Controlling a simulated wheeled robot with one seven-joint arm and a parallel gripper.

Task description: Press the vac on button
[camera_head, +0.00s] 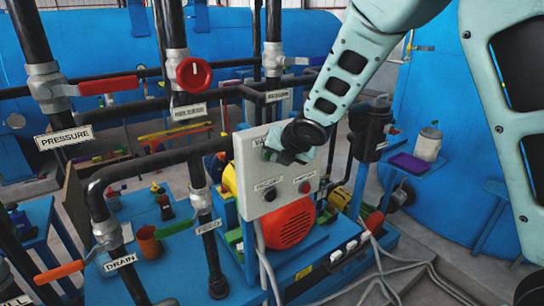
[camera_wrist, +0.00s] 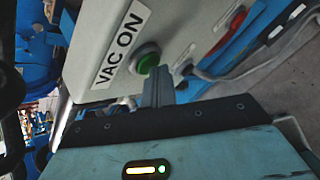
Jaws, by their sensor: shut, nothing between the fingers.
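The grey control box (camera_head: 250,170) stands in the middle of the head view, with my gripper (camera_head: 283,157) in front of its upper part. My arm and gripper hide much of the "VA..." label and the button there. In the wrist view, the green button (camera_wrist: 146,60) sticks out of the panel beside the "VAC ON" label (camera_wrist: 121,45). My shut, empty gripper (camera_wrist: 159,75) has its fingertips close to the green button, just to its right in the picture. I cannot tell whether they touch it.
Lower on the box are a black button (camera_head: 270,194) and a red button (camera_head: 305,187), each with a label. An orange-red motor cover (camera_head: 289,222) sits below. Black pipes with a red-handled valve (camera_head: 108,85) stand to the left. Grey cables lie on the floor at right.

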